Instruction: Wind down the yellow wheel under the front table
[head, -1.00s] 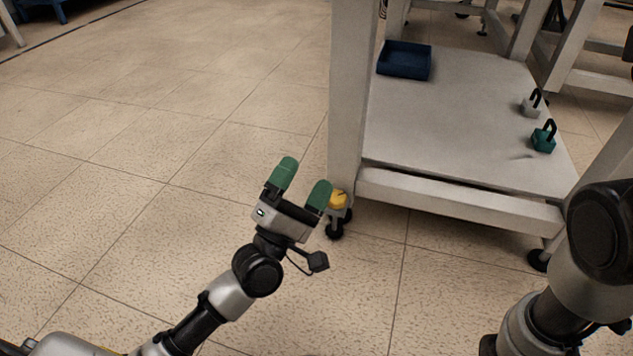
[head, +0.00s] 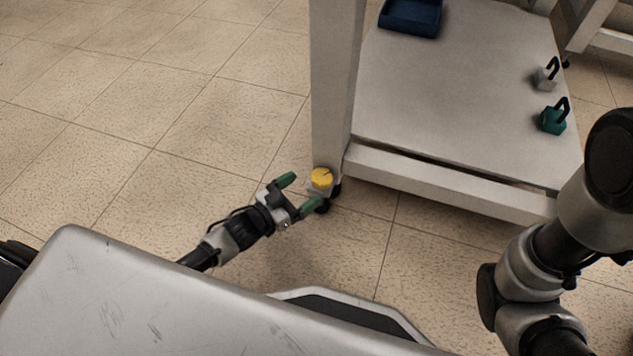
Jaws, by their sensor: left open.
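The yellow wheel (head: 321,177) sits low at the foot of the front table's near left leg (head: 337,80), just above a black caster (head: 323,206). My left gripper (head: 298,190) has green fingertips and is open. Its fingers point toward the wheel from the left, one behind and one in front, with the wheel just beyond the tips. Whether a finger touches the wheel cannot be told. My right arm shows at the right edge, but its gripper is out of view.
The table's lower shelf (head: 440,110) holds a blue tray (head: 411,17), a grey weight (head: 545,77) and a teal weight (head: 553,119), each weight with a black hook. The tiled floor (head: 140,120) left of the leg is clear.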

